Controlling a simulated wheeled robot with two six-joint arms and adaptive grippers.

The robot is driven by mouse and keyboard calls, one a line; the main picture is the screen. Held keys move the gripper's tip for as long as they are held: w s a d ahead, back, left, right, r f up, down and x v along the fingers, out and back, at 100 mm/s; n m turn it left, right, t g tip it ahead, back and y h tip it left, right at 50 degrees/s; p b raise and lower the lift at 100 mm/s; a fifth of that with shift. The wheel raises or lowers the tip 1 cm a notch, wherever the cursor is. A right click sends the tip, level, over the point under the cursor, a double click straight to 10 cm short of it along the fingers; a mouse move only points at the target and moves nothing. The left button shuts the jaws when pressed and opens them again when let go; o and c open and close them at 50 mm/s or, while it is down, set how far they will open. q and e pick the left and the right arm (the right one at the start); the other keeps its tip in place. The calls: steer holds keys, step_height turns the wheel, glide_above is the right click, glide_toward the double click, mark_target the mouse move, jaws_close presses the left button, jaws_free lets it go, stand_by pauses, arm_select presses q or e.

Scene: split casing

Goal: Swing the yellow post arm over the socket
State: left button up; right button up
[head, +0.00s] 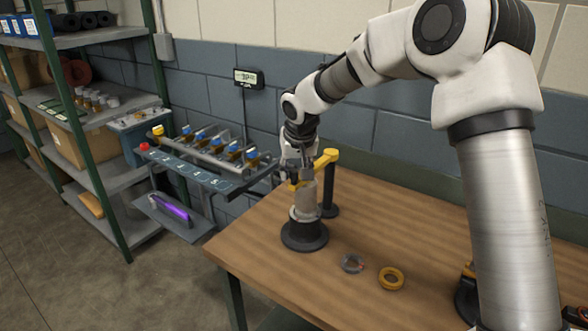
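The yellow post arm (327,156) sits on top of a dark post (329,198) on the wooden table. Its bar runs toward the front left, where yellow shows again beside my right gripper. A metallic cylinder stands upright in the black round socket base (304,237), in front of the post. My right gripper (302,178) points down at the free end of the yellow arm, just above or against the cylinder's top. Its fingers are small and partly hidden, so I cannot tell if they grip the arm. My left gripper is not in view.
A yellow ring (391,278) and a small clear ring-like part (352,263) lie on the table (270,215) in front. A numbered rack (205,165) with several blue-capped parts stands left. Green-framed shelves (113,181) stand at far left. My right arm crosses the table's right side.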

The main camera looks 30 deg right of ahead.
steer(key=shift+d, duration=0.1)
steer(key=v, duration=1.2)
steer(key=shift+s+f, duration=0.1)
